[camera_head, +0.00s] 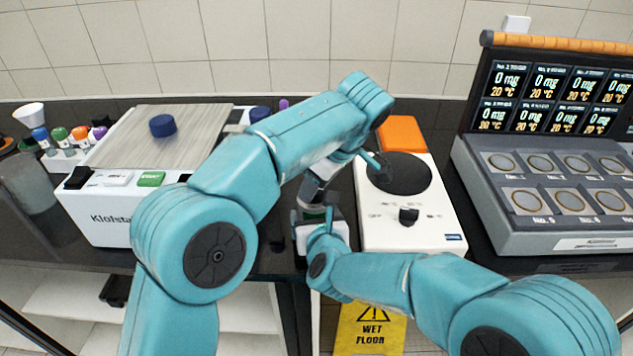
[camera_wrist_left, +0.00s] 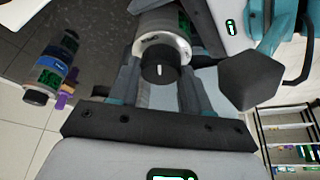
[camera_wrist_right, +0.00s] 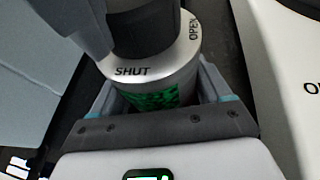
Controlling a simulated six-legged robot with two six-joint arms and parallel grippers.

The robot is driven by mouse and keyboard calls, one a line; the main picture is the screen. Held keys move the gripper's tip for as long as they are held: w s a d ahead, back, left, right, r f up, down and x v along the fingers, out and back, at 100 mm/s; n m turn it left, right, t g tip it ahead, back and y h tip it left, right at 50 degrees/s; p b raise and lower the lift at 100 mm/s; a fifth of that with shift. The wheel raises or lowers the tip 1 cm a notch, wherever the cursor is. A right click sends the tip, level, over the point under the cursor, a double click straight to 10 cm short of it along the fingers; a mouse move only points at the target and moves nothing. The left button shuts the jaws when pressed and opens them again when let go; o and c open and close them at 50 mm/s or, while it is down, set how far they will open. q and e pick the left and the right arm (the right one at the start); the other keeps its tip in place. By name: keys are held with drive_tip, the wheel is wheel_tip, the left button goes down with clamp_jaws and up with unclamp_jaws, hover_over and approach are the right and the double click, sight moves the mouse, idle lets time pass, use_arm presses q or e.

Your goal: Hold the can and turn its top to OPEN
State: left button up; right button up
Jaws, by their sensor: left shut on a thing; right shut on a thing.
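The can (camera_wrist_right: 155,95) is silver with a green patterned label. Its collar is printed SHUT at the front and OPEN to the right in the right wrist view. Its black top (camera_wrist_left: 158,68) carries a short white mark in the left wrist view. My right gripper (camera_head: 316,222) is shut around the can's body, low at the counter's front. My left gripper (camera_head: 314,200) comes down from above and is shut on the black top. In the head view my grippers mostly hide the can. I cannot tell which word the white mark faces.
A white hotplate device with a dark disc (camera_head: 402,173) and knob stands close right of the can. A white Klofsta machine (camera_head: 95,213) stands left. A grey weighing unit (camera_head: 545,244) with several round pans is at far right. A yellow wet-floor sign (camera_head: 371,330) stands in front.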

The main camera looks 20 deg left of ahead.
idle(0.5)
use_arm(q)
drive_tip(key=o, duration=1.1)
drive_tip(key=v, duration=0.7)
drive_tip(key=shift+d+r, duration=0.2)
drive_tip(key=shift+r, duration=0.05)
